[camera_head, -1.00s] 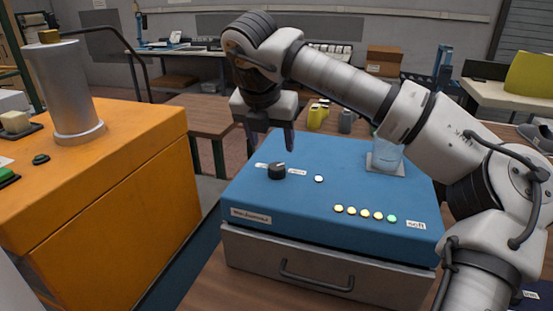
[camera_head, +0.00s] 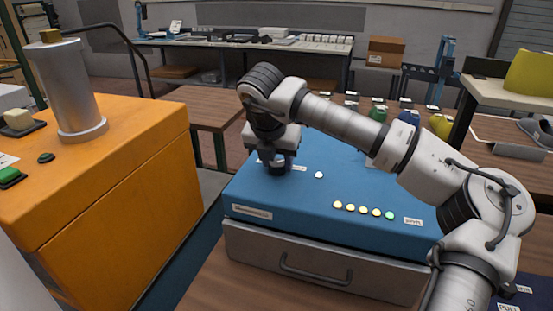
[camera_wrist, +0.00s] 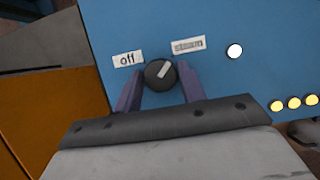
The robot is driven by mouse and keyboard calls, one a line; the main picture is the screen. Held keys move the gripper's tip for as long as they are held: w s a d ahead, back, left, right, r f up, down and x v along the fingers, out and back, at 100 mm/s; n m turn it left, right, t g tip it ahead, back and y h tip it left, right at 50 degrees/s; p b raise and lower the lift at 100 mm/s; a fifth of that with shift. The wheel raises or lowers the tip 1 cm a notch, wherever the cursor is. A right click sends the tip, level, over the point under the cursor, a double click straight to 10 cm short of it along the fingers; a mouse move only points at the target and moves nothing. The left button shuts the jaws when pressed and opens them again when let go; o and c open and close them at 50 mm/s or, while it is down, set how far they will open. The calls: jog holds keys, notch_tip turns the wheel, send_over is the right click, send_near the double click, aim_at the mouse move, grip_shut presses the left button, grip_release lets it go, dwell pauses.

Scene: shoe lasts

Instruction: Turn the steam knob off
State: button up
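The black steam knob (camera_wrist: 160,73) is on top of the blue box (camera_head: 325,195). In the wrist view its pale pointer mark slants up and right, toward the "steam" label (camera_wrist: 188,45). The "off" label (camera_wrist: 127,59) lies to its left. My gripper (camera_wrist: 161,80) points down at the knob, with one purple finger on each side of it. The fingers are apart and look just clear of the knob; whether either touches is hard to tell. In the head view my gripper (camera_head: 273,167) hides most of the knob.
A white round button (camera_head: 319,175) is right of the knob, and a row of lit yellow and green lamps (camera_head: 364,210) is near the front edge. An orange machine (camera_head: 110,190) with a metal cylinder (camera_head: 72,95) stands to the left. A grey drawer (camera_head: 320,268) is below the box.

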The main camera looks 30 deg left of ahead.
jog(key=c, duration=0.5)
jog(key=shift+c, duration=0.2)
jog(key=shift+f+n+b, duration=0.1)
jog(key=shift+n+b, duration=0.2)
jog(key=shift+b, duration=0.05)
jog(key=shift+d+f+n+y+b, duration=0.1)
jog(key=shift+n+y+b, duration=0.4)
jog(key=shift+n+b, duration=0.7)
jog(key=n, duration=0.2)
jog(key=n+g+y+b, duration=0.1)
jog(key=n, duration=0.1)
jog(key=shift+w+d+r+n+g, duration=0.1)
jog(key=shift+r+n+g, duration=0.1)
jog(key=shift+n+g, duration=0.1)
jog(key=n+g, duration=0.1)
jog(key=n, duration=0.1)
jog(key=n+g+y, duration=0.1)
jog(key=n, duration=0.2)
jog(key=shift+w+r+p, duration=0.1)
jog(key=shift+w+p, duration=0.05)
jog(key=shift+p, duration=0.2)
jog(key=n+g+p, duration=0.1)
jog(key=n, duration=0.1)
jog(key=n+p, duration=0.1)
jog(key=n, duration=0.2)
jog(key=shift+w+g, duration=0.1)
jog(key=shift+g, duration=0.3)
jog(key=shift+n, duration=0.3)
